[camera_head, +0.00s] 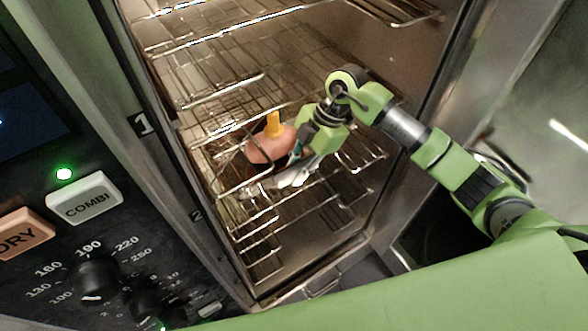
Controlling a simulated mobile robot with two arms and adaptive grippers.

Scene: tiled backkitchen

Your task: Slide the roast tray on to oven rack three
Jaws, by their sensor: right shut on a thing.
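The roast (268,148), a pinkish lump with an upright yellow-orange piece on top, is inside the open oven among the wire racks. The roast tray under it shows only in part, as a dark and metallic edge (258,186); my gripper and the rack wires hide much of it. My right gripper (296,170) reaches into the oven from the right and is shut on the near right side of the tray. Whether the tray rests on rack wires I cannot tell. My left gripper is out of view.
Wire racks (262,228) line the oven above and below the tray. The oven's left frame bears a 1 label (145,124) and a 2 label (197,216); no 3 label shows. A control panel (92,270) with knobs and buttons stands at left. The steel oven wall (400,60) is close to my right arm.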

